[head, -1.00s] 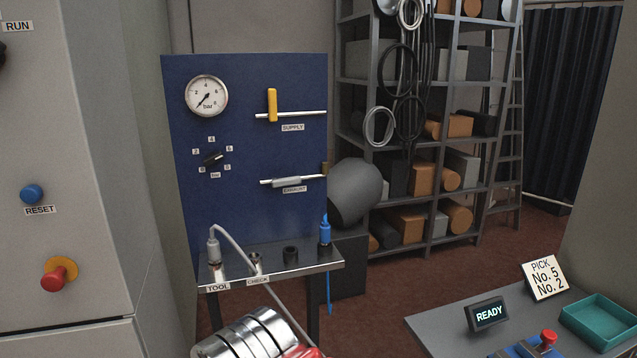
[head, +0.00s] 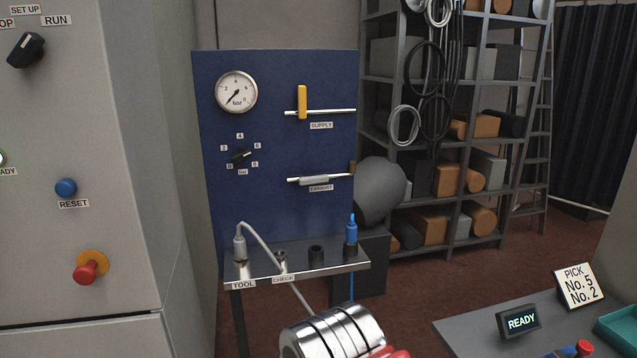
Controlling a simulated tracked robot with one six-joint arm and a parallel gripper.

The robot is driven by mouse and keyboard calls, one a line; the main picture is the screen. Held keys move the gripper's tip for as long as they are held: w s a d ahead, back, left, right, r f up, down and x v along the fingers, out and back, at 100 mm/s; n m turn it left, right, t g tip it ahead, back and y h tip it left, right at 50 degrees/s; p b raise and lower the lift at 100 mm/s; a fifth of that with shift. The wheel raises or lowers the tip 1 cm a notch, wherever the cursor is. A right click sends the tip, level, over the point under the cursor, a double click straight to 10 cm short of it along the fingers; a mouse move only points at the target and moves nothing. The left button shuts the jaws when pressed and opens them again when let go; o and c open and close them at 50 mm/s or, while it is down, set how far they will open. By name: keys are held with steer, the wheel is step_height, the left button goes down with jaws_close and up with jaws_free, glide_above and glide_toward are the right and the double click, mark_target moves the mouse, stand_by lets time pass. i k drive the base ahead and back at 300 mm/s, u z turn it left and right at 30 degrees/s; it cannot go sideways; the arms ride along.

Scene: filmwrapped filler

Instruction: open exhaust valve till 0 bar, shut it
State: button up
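The exhaust valve (head: 315,181) is on the blue panel above its EXHAUST label. Its grey handle lies along the horizontal pipe. The round bar gauge (head: 237,92) is at the panel's upper left. Its needle points to the lower left, at the low end of the scale, but the exact reading is too small to tell. The yellow supply valve handle (head: 302,102) stands upright, across its pipe. A silver banded part of my arm shows at the bottom edge with a red piece beside it. My gripper's fingers are not in view.
A metal shelf (head: 262,262) below the panel holds a grey tool plug (head: 240,246), dark sockets and a blue connector (head: 351,230). A grey cabinet with a red button (head: 86,272) stands left. A table with a READY display (head: 519,321) is at lower right.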

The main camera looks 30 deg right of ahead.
mark_target(324, 178)
steer(key=u, duration=0.05)
steer(key=i, duration=1)
steer(key=z, duration=0.05)
